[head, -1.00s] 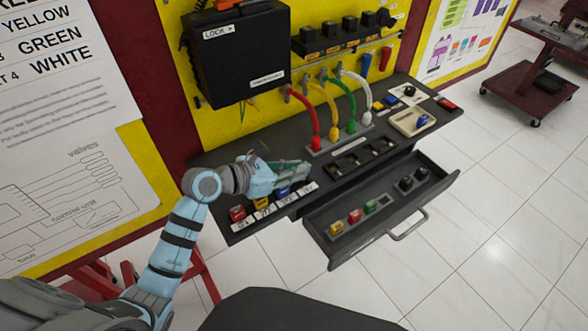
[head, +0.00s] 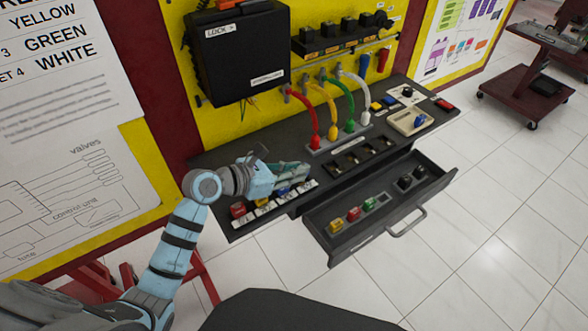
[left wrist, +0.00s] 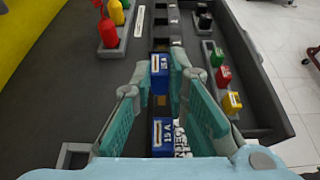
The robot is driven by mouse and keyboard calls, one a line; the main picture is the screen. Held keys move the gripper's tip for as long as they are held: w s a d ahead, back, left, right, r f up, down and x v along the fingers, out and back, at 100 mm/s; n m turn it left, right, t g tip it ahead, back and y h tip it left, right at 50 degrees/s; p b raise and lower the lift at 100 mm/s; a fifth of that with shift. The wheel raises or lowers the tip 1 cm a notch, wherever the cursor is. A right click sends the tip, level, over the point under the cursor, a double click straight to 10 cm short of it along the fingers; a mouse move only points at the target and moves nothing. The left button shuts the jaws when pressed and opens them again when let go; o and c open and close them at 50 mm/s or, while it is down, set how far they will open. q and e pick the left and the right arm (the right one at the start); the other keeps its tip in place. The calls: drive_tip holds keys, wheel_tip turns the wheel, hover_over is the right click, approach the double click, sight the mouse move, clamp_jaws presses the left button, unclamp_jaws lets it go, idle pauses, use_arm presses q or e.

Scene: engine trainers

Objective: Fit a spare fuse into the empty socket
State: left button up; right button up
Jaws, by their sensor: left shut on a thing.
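My left gripper (head: 303,173) is over the right end of the labelled fuse row on the bench. In the left wrist view its teal fingers (left wrist: 159,70) are closed on a blue 15A fuse (left wrist: 159,66), held upright between the tips. A second blue 15A fuse (left wrist: 164,138) sits nearer the wrist, beside a white label. In the head view the row also holds a red fuse (head: 237,210) and a yellow fuse (head: 262,206). A brassy patch (left wrist: 161,101) shows below the held fuse. The fuse's lower end and the spot beneath it are unclear. My right gripper is not in view.
An open drawer (head: 410,222) juts out below the bench, with yellow, red and green fuses (head: 369,205) and black parts. Coloured cables (head: 332,105) arch behind. A row of dark slots (head: 346,163) lies right of the gripper. A beige tray (head: 402,121) stands farther right.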

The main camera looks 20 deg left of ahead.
use_arm(q)
drive_tip(key=shift+f+b, duration=0.35)
drive_tip(key=shift+f, duration=0.15)
drive_tip(key=o, duration=0.5)
drive_tip(key=shift+o, duration=0.2)
drive_tip(key=shift+a, duration=0.1)
drive_tip(key=p+v, duration=0.1)
drive_tip(key=v, duration=0.1)
drive_tip(key=r+p+v, duration=0.1)
drive_tip(key=p+v, duration=0.1)
drive_tip(key=shift+r, duration=0.1)
drive_tip(key=shift+s+a+r, duration=0.1)
drive_tip(key=shift+s, duration=0.15)
